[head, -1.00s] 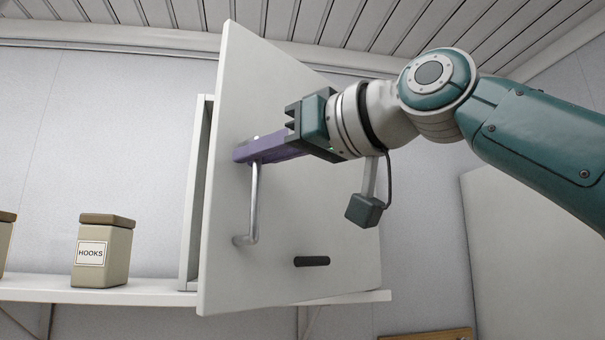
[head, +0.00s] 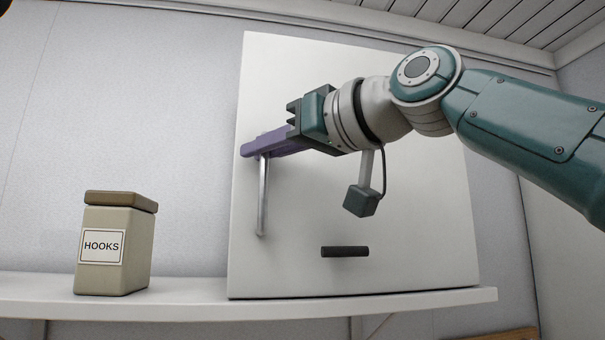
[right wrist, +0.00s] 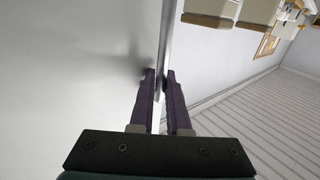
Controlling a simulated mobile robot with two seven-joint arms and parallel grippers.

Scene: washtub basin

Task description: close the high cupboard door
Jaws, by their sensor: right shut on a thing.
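The high cupboard door (head: 420,220) is a pale, flat panel in the head view, nearly face-on above the shelf. A vertical metal bar handle (head: 263,200) is near its left edge. My right gripper (head: 250,152) is at the top of this handle, with its purple fingers shut on it. In the right wrist view the fingers (right wrist: 160,80) close around the bar, beside the pale door face (right wrist: 70,80). The cupboard body is hidden behind the door, so I cannot tell whether a gap is left. My left gripper is not in view.
A beige box labelled HOOKS (head: 115,245) stands on the white shelf (head: 190,292), left of the door and apart from it. A short dark bar (head: 345,252) is on the door's lower part. The wall left of the door is clear.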

